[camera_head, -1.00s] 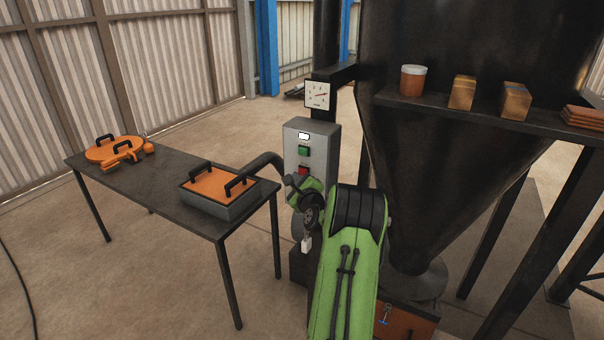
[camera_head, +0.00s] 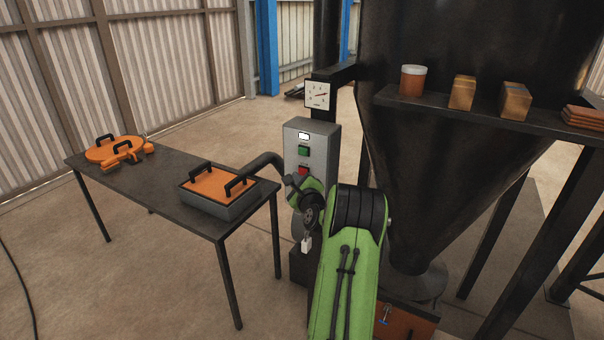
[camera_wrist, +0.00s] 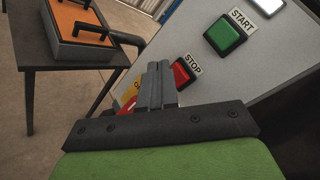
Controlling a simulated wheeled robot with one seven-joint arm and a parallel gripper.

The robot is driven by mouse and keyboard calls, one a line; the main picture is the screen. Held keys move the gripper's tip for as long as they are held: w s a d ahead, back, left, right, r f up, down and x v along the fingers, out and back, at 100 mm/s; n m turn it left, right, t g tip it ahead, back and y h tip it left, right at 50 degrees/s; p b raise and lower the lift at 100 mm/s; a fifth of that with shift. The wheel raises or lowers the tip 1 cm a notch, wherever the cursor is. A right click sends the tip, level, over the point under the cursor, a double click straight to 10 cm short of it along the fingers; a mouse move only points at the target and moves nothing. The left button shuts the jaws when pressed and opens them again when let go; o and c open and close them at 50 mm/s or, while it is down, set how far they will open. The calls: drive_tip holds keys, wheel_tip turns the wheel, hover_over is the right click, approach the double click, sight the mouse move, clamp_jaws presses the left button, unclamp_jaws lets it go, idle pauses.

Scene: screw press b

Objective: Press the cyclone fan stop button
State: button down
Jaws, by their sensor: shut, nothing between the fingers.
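The red stop button (camera_wrist: 181,73) sits on the grey control box, beside a STOP label (camera_wrist: 193,64). It also shows low on the box in the head view (camera_head: 303,170). My gripper (camera_wrist: 158,66) is shut and empty, its fingertips just left of the red button in the wrist view and overlapping its left edge. Whether they touch the button or the panel I cannot tell. The green start button (camera_wrist: 225,36) is up and right of the fingers. In the head view my wrist is just below the red button and the fingertips are hard to make out.
The grey control box (camera_head: 328,165) stands beside a dark hopper (camera_head: 430,150). A yellow and red part (camera_wrist: 127,103) is partly hidden behind my fingers. A table (camera_head: 165,190) with an orange-lidded box (camera_head: 215,207) stands to the left. A dial gauge (camera_head: 317,94) is above.

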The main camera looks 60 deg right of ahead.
drive_tip(key=shift+d, duration=0.1)
drive_tip(key=shift+d, duration=0.35)
drive_tip(key=shift+w+d, duration=0.1)
drive_tip(key=shift+d, duration=0.3)
idle(0.5)
idle(0.3)
drive_tip(key=shift+a, duration=0.85)
drive_tip(key=a, duration=0.3)
drive_tip(key=a+b, duration=0.1)
drive_tip(key=a, duration=0.1)
drive_tip(key=shift+s, duration=0.35)
